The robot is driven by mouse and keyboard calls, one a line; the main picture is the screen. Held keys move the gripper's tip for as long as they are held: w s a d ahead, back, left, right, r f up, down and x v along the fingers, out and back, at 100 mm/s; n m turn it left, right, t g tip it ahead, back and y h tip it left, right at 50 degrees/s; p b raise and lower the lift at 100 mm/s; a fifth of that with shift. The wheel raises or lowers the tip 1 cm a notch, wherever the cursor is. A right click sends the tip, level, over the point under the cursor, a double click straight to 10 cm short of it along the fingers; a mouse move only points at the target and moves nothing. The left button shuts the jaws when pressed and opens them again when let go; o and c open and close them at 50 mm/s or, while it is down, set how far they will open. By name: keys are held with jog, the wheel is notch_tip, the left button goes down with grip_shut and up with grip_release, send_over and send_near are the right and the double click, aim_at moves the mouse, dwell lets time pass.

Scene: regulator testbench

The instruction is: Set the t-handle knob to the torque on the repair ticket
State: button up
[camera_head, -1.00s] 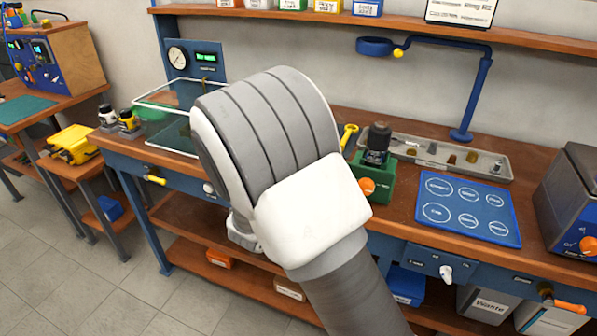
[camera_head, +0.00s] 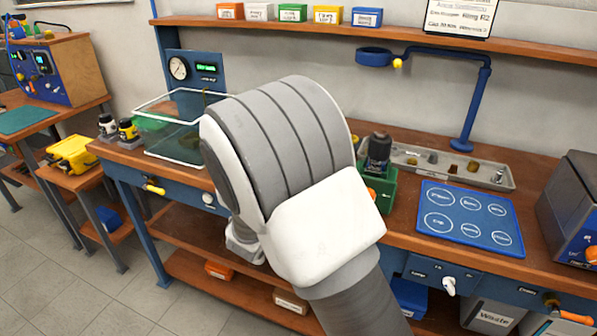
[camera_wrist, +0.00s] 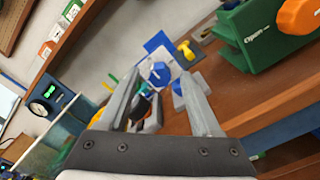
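A white handled knob (camera_head: 449,283) sits on a labelled blue panel on the bench front; I cannot tell whether it is the t-handle knob. A printed sheet (camera_head: 458,17) stands on the upper shelf, cut off at the top, and may be the repair ticket; its small lines are hard to read. My gripper (camera_wrist: 160,88) is open in the wrist view, its two grey fingers apart. A blue round part (camera_wrist: 160,73) shows beyond the fingertips, near a white plate; contact is not visible. In the head view my arm hides the gripper.
A green block (camera_head: 386,190) holding a dark cylinder stands beside my arm; it shows close at right in the wrist view (camera_wrist: 262,42). A wire-edged tank (camera_head: 180,140), blue mat (camera_head: 466,213), parts tray (camera_head: 500,178) and blue lamp arm (camera_head: 478,105) occupy the bench.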

jog(key=v, duration=1.7)
jog(key=shift+s+p, duration=0.2)
jog(key=shift+p, duration=0.2)
jog(key=s+d+r+m+g+h+p, duration=0.1)
jog(key=s+d+r+m+g+p, duration=0.2)
jog(key=d, duration=0.5)
jog(key=s+d+r+m+g+h, duration=0.1)
jog(key=d+r+m+g+h, duration=0.1)
jog(key=d+m+g, duration=0.4)
jog(key=s+d+r+m+g+h+p, duration=0.1)
jog(key=s+d+r+m+g+p, duration=0.15)
jog(key=d, duration=0.65)
jog(key=s+d+r+m+g+y+p, duration=0.2)
jog(key=s+d+r+m+g+y, duration=0.1)
jog(key=s+m+g+y, duration=0.25)
jog(key=s+a+r+m+t+y+p, duration=0.2)
jog(key=s+r+m+t+y, duration=0.1)
jog(key=r+m+t+y, duration=0.1)
notch_tip(320, 180, up, 4)
jog(key=shift+s+a+f+m+t+y+p, duration=0.1)
jog(key=shift+s+a+m+t+y+p, duration=0.25)
jog(key=shift+m+t, duration=0.55)
